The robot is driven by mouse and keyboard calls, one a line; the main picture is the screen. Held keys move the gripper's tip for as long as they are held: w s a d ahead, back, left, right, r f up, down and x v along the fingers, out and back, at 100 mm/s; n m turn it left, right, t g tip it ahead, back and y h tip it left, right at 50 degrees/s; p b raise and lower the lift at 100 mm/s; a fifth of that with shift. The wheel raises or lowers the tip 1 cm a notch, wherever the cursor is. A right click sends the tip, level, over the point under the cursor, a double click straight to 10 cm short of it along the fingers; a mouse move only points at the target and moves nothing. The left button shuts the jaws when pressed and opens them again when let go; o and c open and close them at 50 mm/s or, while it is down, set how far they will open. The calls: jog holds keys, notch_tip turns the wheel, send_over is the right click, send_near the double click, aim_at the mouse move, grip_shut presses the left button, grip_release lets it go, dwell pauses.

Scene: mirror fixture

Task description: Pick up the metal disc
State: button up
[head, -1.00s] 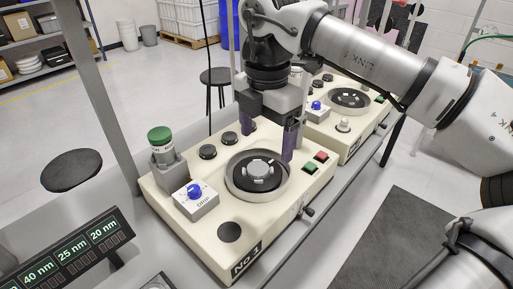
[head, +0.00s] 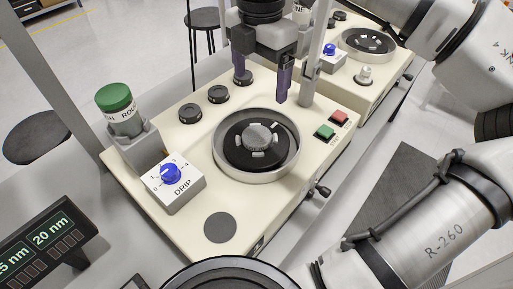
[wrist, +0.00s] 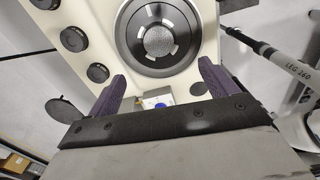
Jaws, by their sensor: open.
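The metal disc (head: 258,136) is a round grey piece lying flat at the centre of a black plate inside a round metal-rimmed bowl (head: 291,163) on the cream machine. In the wrist view the disc (wrist: 158,39) shows a speckled grey face with small pale blocks spaced around it. My gripper (head: 262,84) points down with its two purple fingers apart and nothing between them. In the head view it is above and behind the bowl, clear of the disc. The fingers (wrist: 163,74) also show in the wrist view.
The machine carries black knobs (head: 218,94), a green-capped bottle (head: 115,98), a DRIP box (head: 176,188) with a blue knob, and green and red buttons (head: 325,131). A metal post (head: 311,75) stands right of my gripper. A second machine (head: 355,83) is behind.

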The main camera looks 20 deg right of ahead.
jog(key=f, duration=0.1)
jog(key=p, duration=0.1)
send_over(257, 135)
jog(key=f, duration=0.7)
jog(key=shift+d+f, duration=0.2)
jog(key=shift+f, duration=0.05)
jog(key=shift+a+f+p, duration=0.15)
jog(key=shift+f+p, duration=0.45)
jog(key=shift+f, duration=0.85)
jog(key=shift+a+f+p, duration=0.1)
jog(key=shift+f+p, duration=0.5)
jog(key=shift+f, duration=0.8)
jog(key=c, duration=1)
jog(key=shift+r, duration=0.1)
